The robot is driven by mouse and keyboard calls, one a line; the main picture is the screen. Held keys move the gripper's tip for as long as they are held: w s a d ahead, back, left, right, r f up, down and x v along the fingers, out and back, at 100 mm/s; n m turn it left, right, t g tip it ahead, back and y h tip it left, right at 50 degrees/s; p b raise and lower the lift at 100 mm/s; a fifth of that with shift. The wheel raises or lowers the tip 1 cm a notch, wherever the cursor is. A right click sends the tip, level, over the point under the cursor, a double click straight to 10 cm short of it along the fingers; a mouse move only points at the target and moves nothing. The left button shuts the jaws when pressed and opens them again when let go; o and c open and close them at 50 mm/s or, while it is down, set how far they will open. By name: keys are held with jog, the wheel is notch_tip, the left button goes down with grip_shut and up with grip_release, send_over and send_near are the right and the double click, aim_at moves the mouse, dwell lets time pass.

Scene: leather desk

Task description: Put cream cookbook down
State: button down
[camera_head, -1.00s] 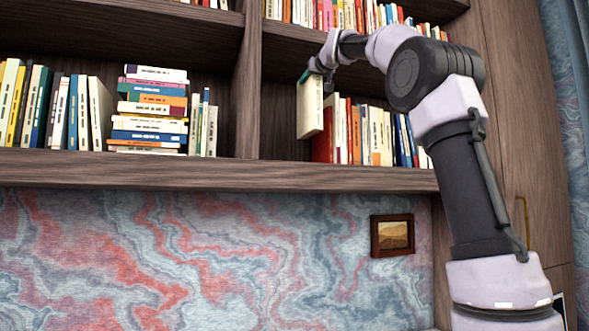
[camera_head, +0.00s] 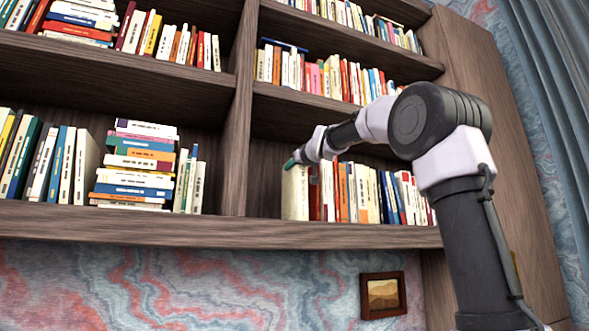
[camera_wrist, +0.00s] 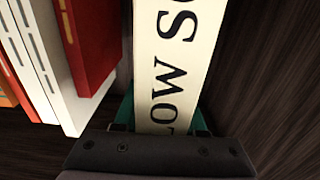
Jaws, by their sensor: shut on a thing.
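The cream cookbook (camera_head: 294,192) stands upright at the left end of the book row, in the lower right shelf bay. Its lower edge looks level with the shelf board, but I cannot tell for sure that it touches. My gripper (camera_head: 291,164) is shut on the upper part of the cookbook. In the wrist view the cream spine (camera_wrist: 178,60) with dark lettering sits between the green fingertips of my gripper (camera_wrist: 162,115). A gap separates it from the red book beside it.
A red book (camera_wrist: 92,45) and white books (camera_wrist: 45,60) stand close beside the cookbook. The vertical divider (camera_head: 238,120) is to its left, with some bare shelf between. Full shelves lie above, and a small framed picture (camera_head: 383,295) hangs below.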

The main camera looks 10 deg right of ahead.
dwell(0.3)
jog(key=shift+c, duration=2.4)
grip_release()
jog(key=shift+f, duration=0.1)
jog(key=shift+s, duration=0.15)
jog(key=s+d, duration=0.2)
jog(key=s, duration=1)
jog(key=s+d+f+m+g, duration=0.1)
jog(key=s+f+m+g, duration=0.1)
jog(key=s+f, duration=0.6)
jog(key=s+d+f+m+g+h, duration=0.1)
jog(key=s+f+g, duration=0.4)
jog(key=f, duration=1.5)
jog(key=s+d+f+m+g, duration=0.1)
jog(key=s+f+m+g, duration=0.2)
jog(key=s+f, duration=1)
jog(key=shift+d+f+g, duration=0.3)
jog(key=shift+d+f, duration=0.1)
